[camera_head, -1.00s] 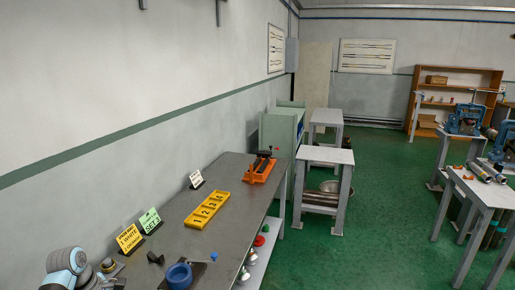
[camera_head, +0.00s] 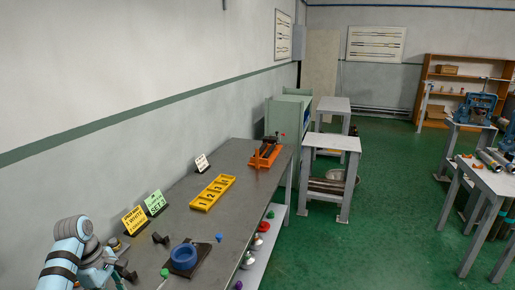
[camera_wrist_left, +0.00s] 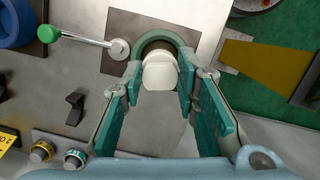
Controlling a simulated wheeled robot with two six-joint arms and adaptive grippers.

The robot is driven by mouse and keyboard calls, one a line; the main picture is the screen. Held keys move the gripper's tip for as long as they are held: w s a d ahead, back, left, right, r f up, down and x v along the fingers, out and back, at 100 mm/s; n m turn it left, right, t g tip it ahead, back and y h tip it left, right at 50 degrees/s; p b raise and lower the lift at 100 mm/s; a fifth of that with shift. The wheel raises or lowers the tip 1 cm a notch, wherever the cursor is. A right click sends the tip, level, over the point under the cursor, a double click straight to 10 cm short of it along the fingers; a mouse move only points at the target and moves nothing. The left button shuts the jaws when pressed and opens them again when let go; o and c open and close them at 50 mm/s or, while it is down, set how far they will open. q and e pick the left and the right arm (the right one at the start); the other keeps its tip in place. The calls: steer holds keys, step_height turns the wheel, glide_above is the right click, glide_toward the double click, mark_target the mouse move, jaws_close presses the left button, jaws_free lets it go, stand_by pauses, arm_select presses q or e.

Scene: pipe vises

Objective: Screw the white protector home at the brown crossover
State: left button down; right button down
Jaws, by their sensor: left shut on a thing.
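My left gripper (camera_wrist_left: 158,85) is shut on the white protector (camera_wrist_left: 160,72) in the left wrist view, with a teal finger on each side of it. The protector is a short pale cylinder. A dark green ring (camera_wrist_left: 182,42) on a dark plate lies just beyond it; I cannot tell whether they touch. In the head view my left gripper (camera_head: 115,272) is low at the left, over the near end of the workbench, and the protector cannot be made out there. I cannot identify the brown crossover with certainty. My right gripper is not in view.
A blue ring (camera_head: 184,256) stands on the workbench (camera_head: 225,225), with a green-knobbed lever (camera_wrist_left: 80,38) near it. Beyond are a numbered yellow tray (camera_head: 213,192) and an orange vise (camera_head: 266,153). Signs line the wall. Blue vises (camera_head: 477,108) stand on benches at right across open green floor.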

arm_select(q)
steer(key=shift+f+m+g+b, duration=0.15)
steer(key=shift+m+g+b, duration=0.15)
steer(key=shift+m+b, duration=0.95)
steer(key=shift+s+m, duration=0.1)
steer(key=shift+m, duration=0.75)
steer(key=c, duration=1.2)
jaws_free()
steer(key=shift+o, duration=0.2)
